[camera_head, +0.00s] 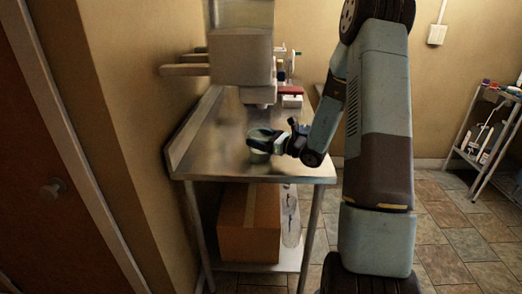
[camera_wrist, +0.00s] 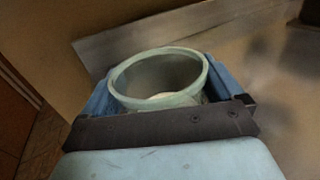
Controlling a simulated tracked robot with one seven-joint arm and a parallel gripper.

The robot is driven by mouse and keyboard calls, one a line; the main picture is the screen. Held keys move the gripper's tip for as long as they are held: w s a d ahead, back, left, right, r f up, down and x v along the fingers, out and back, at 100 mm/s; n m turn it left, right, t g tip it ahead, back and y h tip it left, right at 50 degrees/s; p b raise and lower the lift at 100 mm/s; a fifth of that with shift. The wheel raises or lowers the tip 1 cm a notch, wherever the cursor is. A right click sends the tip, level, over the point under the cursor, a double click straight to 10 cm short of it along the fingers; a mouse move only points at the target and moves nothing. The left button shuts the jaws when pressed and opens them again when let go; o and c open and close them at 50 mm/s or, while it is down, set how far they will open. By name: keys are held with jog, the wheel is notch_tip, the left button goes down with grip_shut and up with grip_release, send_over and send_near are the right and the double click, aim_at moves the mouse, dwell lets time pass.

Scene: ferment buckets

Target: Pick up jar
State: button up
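The jar is a round, pale green, open-topped vessel (camera_wrist: 160,98) seen from above in the wrist view. In the head view the jar (camera_head: 259,156) shows as a small pale shape on the metal table, partly hidden by my gripper (camera_head: 262,140). In the wrist view my gripper (camera_wrist: 160,85) has one blue finger on the left side of the jar and one on the right. Both fingers lie very close to its wall. I cannot tell whether they press on it. The jar's lower part is hidden behind the dark gripper body.
The metal table (camera_head: 215,150) has a raised edge along the left wall. A light-coloured box-like machine (camera_head: 240,57) and small items, one red (camera_head: 290,90), stand at its back. A cardboard box (camera_head: 248,222) sits on the lower shelf. A wire rack (camera_head: 485,140) stands far right.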

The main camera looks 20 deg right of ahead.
jog(key=c, duration=1.3)
jog(key=shift+c, duration=1.1)
jog(key=shift+r, duration=0.15)
